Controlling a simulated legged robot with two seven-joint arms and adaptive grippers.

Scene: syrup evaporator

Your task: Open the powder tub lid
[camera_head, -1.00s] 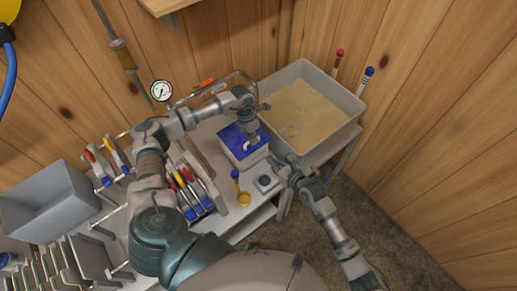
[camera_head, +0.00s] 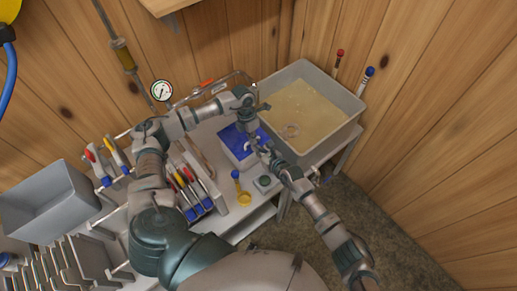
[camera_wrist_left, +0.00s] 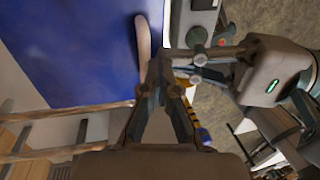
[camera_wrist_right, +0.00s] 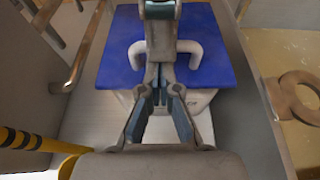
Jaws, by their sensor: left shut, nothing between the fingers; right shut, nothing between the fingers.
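The powder tub (camera_head: 241,160) is a white box with a blue lid (camera_head: 228,135), and the lid lies on it. A pale looped handle on the lid shows in the right wrist view (camera_wrist_right: 190,50) and in the left wrist view (camera_wrist_left: 142,38); its middle is hidden by my grippers. My left gripper (camera_head: 252,140) is shut and empty, pointing down beside the handle; its tips show in the left wrist view (camera_wrist_left: 161,65). My right gripper (camera_head: 264,148) is shut and empty at the tub's near right edge, its tips (camera_wrist_right: 158,75) before the handle. Whether either touches the handle is unclear.
A grey pan of amber liquid (camera_head: 352,104) stands right of the tub. A yellow scoop (camera_head: 243,198) and a small grey device (camera_head: 265,184) lie in front. A rack of coloured-handled tools (camera_head: 187,190) is at left. The shelf around the tub is tight.

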